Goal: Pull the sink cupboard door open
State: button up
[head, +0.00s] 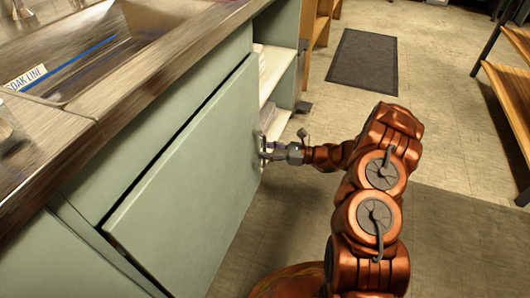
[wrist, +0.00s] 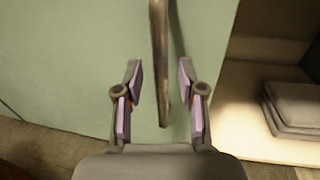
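The sink cupboard door (head: 185,190) is a pale green panel under the sink counter. It appears to stand a little ajar, angled out from the cupboard front, with shelves showing past its right edge. Its handle (wrist: 160,60) is a narrow brownish bar in the wrist view, running down from the top edge. My gripper (head: 272,151) is at the door's right edge in the head view. In the wrist view its fingers (wrist: 160,92) are open, one on each side of the handle, with visible gaps on both sides. The handle's upper end is out of the wrist view.
White shelves (head: 275,65) stand beyond the door, with a folded grey stack (wrist: 295,108) on one. The counter with the metal sink (head: 75,65) is above the door. A dark mat (head: 363,62) lies on the floor. A wooden shelf unit (head: 510,95) stands at the right.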

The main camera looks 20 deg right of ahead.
jog(key=shift+w+a, duration=0.2)
jog(key=shift+a, duration=0.2)
grip_shut()
dwell(0.5)
